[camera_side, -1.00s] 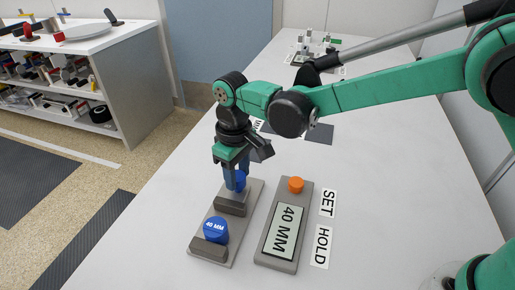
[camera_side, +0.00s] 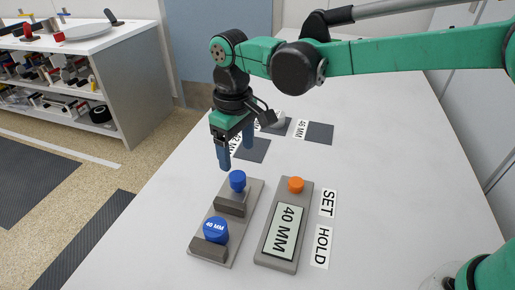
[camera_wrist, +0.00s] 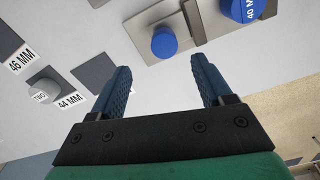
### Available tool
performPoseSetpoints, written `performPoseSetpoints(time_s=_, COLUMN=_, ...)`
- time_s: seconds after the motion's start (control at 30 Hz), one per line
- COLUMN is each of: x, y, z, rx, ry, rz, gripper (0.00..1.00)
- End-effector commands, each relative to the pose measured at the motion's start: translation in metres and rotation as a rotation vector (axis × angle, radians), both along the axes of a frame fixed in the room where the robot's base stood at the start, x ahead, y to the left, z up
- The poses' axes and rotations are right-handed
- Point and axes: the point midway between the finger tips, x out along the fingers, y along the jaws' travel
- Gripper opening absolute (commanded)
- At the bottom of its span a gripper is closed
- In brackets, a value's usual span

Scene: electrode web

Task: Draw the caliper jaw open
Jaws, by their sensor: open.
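The caliper is a grey base (camera_side: 217,250) with two dark blocks. The far block, the jaw (camera_side: 231,205), has a blue knob (camera_side: 237,181) on top. A blue disc (camera_side: 215,229) with a white MM label sits between jaw and near block; its label looks like 40 MM in the wrist view (camera_wrist: 243,9). My gripper (camera_side: 236,157) is open and empty, raised above and behind the knob. In the wrist view the knob (camera_wrist: 164,42) lies beyond the gap between my fingers (camera_wrist: 161,80), apart from both.
Right of the caliper stands a grey readout (camera_side: 278,236) showing 40 MM, with an orange button (camera_side: 296,185). SET (camera_side: 328,203) and HOLD (camera_side: 322,246) labels lie beside it. Dark pads (camera_side: 320,133) with size labels and a white disc (camera_wrist: 43,92) lie behind.

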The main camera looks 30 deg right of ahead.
Motion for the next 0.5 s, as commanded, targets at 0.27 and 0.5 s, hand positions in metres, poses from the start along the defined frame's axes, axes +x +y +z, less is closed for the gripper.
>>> performPoseSetpoints(time_s=0.27, x=0.000, y=0.000, z=0.001, rx=0.000, ry=0.000, rz=0.000, gripper=0.72)
performPoseSetpoints(time_s=0.5, x=0.000, y=0.000, z=0.023, rx=0.000, ry=0.000, rz=0.000, gripper=0.72)
